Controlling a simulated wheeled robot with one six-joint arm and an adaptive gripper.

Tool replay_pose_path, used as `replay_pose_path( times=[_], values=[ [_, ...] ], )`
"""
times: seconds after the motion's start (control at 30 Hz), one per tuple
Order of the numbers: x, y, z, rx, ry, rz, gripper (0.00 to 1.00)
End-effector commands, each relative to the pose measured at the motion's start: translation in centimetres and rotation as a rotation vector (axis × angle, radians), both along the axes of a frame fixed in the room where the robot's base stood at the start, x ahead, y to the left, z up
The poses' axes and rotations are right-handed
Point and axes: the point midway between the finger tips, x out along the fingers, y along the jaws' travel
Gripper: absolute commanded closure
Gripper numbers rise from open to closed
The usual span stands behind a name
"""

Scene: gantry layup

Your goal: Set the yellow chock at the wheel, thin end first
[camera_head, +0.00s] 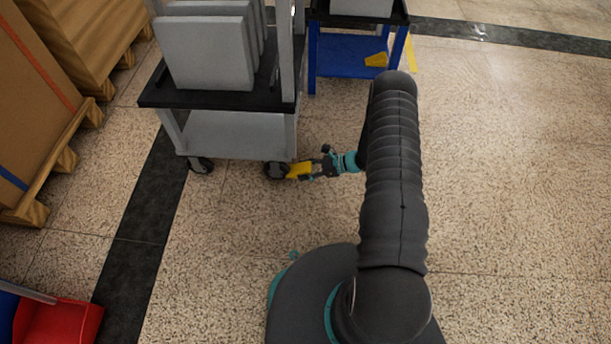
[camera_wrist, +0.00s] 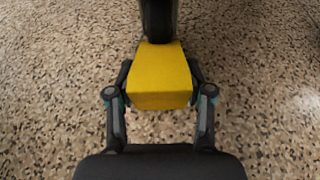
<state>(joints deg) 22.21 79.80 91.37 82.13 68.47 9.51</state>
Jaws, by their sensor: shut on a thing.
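The yellow chock (camera_head: 299,171) is at the near right wheel (camera_head: 276,171) of the grey cart in the head view. My gripper (camera_head: 308,171) is shut on the chock from the right side, low by the floor. In the wrist view the yellow chock (camera_wrist: 161,78) lies between the two fingers of my gripper (camera_wrist: 160,88). Its far end meets the dark wheel (camera_wrist: 158,20) in the picture; whether they touch or a small gap is left, I cannot tell. The thick end faces my wrist, and the far end is partly hidden.
The grey cart (camera_head: 225,136) carries upright grey panels (camera_head: 207,52). A blue cart (camera_head: 345,57) with a yellow piece (camera_head: 376,60) on its shelf stands behind. Wooden pallets with boxes (camera_head: 40,100) line the left, and a red bin (camera_head: 58,322) is at lower left. The floor to the right is clear.

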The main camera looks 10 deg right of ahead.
Motion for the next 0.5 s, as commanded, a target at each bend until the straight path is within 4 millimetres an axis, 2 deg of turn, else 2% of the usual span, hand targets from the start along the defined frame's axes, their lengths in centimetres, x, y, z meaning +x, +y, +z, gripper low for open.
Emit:
replay_pose_path(
  times=[0.3,0.5],
  values=[
    [0.0,0.0,-3.8,0.0,0.0,0.0,0.88],
    [0.0,0.0,-3.8,0.0,-0.001,0.0,0.88]
  ],
)
